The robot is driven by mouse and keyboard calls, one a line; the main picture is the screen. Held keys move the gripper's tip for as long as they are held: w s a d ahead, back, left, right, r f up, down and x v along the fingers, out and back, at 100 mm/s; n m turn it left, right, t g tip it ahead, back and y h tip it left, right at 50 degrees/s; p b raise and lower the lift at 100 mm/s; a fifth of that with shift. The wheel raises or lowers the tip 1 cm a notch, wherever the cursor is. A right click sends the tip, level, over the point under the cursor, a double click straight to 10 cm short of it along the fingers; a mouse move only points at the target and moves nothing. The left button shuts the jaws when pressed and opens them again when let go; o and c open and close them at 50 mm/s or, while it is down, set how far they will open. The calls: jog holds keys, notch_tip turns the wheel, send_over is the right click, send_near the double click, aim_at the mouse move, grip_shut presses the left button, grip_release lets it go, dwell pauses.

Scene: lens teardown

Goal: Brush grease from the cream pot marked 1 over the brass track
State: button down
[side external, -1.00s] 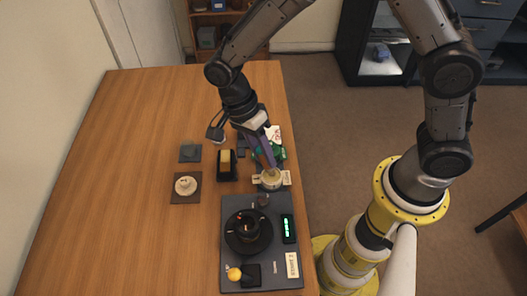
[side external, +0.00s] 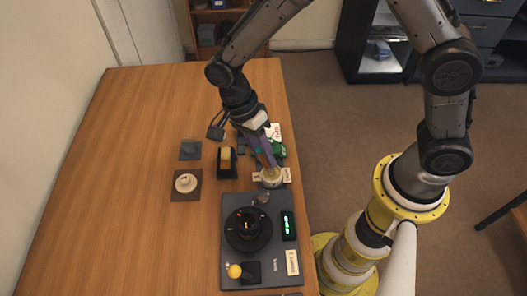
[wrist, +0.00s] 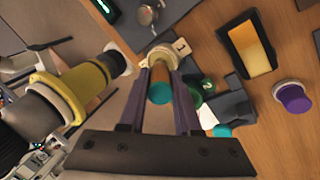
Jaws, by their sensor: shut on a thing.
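My gripper (wrist: 160,68) is shut on a brush (wrist: 160,93) with a teal end and a tan handle. The brush points down at the cream pot (side external: 271,180), which also shows in the wrist view (wrist: 161,55) beside a pale label. The fingers hide the brush's lower end, so I cannot tell how deep it sits in the pot. I cannot make out the brass track for certain.
A green pot (wrist: 206,88) is close to my gripper. A yellow ball (side external: 234,271) is at the front. The table's left side is clear.

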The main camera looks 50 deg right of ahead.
jog(key=shift+r, duration=3.5)
